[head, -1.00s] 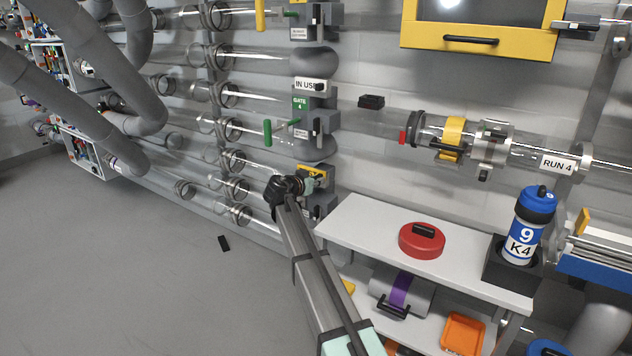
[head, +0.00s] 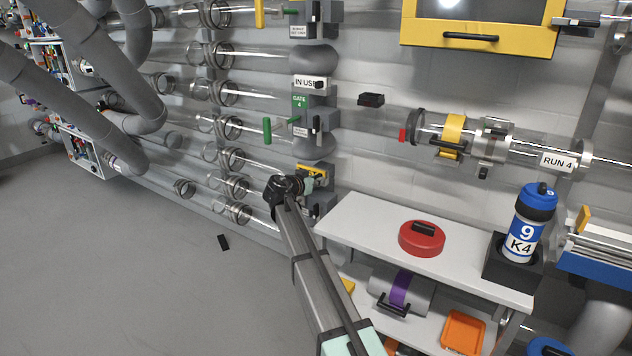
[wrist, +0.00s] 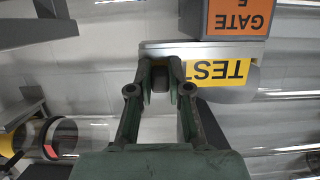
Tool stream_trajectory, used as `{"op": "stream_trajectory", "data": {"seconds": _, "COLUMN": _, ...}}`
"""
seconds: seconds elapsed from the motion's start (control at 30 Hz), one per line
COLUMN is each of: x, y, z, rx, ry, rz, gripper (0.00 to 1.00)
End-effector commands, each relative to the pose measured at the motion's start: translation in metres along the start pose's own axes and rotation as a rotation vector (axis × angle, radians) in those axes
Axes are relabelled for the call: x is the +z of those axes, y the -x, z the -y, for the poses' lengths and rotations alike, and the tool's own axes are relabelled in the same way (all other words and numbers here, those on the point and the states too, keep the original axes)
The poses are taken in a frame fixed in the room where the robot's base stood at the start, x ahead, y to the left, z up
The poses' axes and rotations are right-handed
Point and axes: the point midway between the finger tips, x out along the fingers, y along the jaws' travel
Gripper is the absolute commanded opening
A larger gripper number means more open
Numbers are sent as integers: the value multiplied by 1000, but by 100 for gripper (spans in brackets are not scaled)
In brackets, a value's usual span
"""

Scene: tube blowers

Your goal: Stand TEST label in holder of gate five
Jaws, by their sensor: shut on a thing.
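The yellow TEST label (wrist: 228,70) appears upside down in the wrist view, partly hidden by my fingers. My gripper (wrist: 160,78) is shut on a dark grip at the label. The label's edge meets the grey ledge of the holder (wrist: 165,47) beside the orange GATE 5 sign (wrist: 238,18). I cannot tell whether it is seated in a slot. In the head view my gripper (head: 305,184) is at the lower gate on the wall, and the yellow label (head: 313,171) shows just above it. The gate five sign is hidden there.
Gate four, with its green sign (head: 300,102) and IN USE label (head: 305,82), sits directly above. A white shelf (head: 350,220) with a red lid (head: 422,238) is to the right. Clear tubes run along the wall.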

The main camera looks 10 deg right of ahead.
Motion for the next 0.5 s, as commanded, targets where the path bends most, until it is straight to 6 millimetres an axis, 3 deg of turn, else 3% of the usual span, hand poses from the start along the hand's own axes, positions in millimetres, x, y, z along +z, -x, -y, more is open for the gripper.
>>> {"op": "stream_trajectory", "data": {"seconds": 0.23, "x": 3, "y": -1, "z": 0, "rx": 0, "ry": 0, "rz": 0, "gripper": 0}}
{"op": "stream_trajectory", "data": {"seconds": 0.27, "x": 2, "y": -1, "z": 0, "rx": 0, "ry": 0, "rz": 0, "gripper": 28}}
{"op": "stream_trajectory", "data": {"seconds": 0.3, "x": 2, "y": -1, "z": 0, "rx": 0, "ry": 0, "rz": 0, "gripper": 42}}
{"op": "stream_trajectory", "data": {"seconds": 0.33, "x": 2, "y": -1, "z": 0, "rx": 0, "ry": 0, "rz": 1, "gripper": 47}}
{"op": "stream_trajectory", "data": {"seconds": 0.5, "x": 2, "y": -1, "z": 0, "rx": 0, "ry": 0, "rz": 0, "gripper": 47}}
